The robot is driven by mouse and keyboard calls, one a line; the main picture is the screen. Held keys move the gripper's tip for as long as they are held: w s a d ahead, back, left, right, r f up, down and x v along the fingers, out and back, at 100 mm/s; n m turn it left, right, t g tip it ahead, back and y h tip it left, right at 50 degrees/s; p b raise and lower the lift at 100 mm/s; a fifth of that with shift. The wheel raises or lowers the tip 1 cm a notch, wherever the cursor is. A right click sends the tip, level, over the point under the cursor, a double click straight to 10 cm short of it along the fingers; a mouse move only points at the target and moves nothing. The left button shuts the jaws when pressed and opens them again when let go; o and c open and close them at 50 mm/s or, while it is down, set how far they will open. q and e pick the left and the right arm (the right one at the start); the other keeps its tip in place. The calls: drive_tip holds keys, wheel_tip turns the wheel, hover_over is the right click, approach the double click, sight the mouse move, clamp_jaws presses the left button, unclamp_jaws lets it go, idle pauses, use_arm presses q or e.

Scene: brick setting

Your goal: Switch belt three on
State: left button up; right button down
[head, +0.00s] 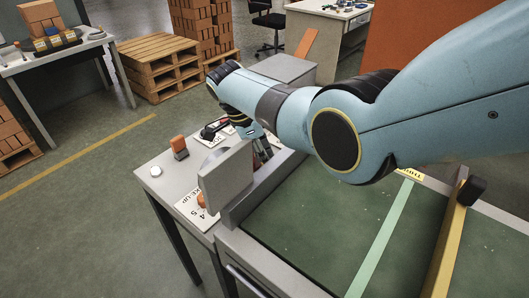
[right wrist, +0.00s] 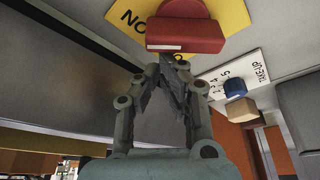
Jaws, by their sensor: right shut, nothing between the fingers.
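My right gripper (head: 263,150) reaches down behind a grey upright panel (head: 226,178) at the belt's edge; its tips are partly hidden in the head view. In the right wrist view its fingers (right wrist: 174,68) are shut and empty. The tips are just below, in the picture, a red block-shaped switch or handle (right wrist: 186,36) on a yellow plate (right wrist: 234,14) with partly hidden lettering; I cannot tell whether they touch. The dark green belt bed (head: 320,225) has a yellow label (head: 410,174) at its far edge. My left gripper is out of view.
A yellow rail (head: 446,245) crosses the belt. Pallets (head: 160,65) stand behind; floor left is open.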

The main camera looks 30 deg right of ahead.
drive_tip(key=shift+s+a, duration=0.1)
drive_tip(key=shift+a, duration=0.1)
idle(0.5)
drive_tip(key=shift+d, duration=0.1)
drive_tip(key=shift+s+d, duration=0.1)
drive_tip(key=shift+d, duration=0.25)
drive_tip(key=shift+s+d+r+p, duration=0.1)
drive_tip(key=shift+s+d+p, duration=0.25)
drive_tip(key=shift+d, duration=0.3)
drive_tip(key=shift+s+d+p, duration=0.25)
drive_tip(key=shift+d+p, duration=0.15)
drive_tip(key=shift+d, duration=0.2)
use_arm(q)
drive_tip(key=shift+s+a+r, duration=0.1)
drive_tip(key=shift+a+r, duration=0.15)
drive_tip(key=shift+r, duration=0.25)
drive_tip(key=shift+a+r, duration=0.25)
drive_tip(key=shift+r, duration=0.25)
use_arm(e)
drive_tip(key=v, duration=0.9)
drive_tip(key=shift+r, duration=0.35)
use_arm(q)
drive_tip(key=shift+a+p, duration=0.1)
drive_tip(key=shift+p, duration=0.2)
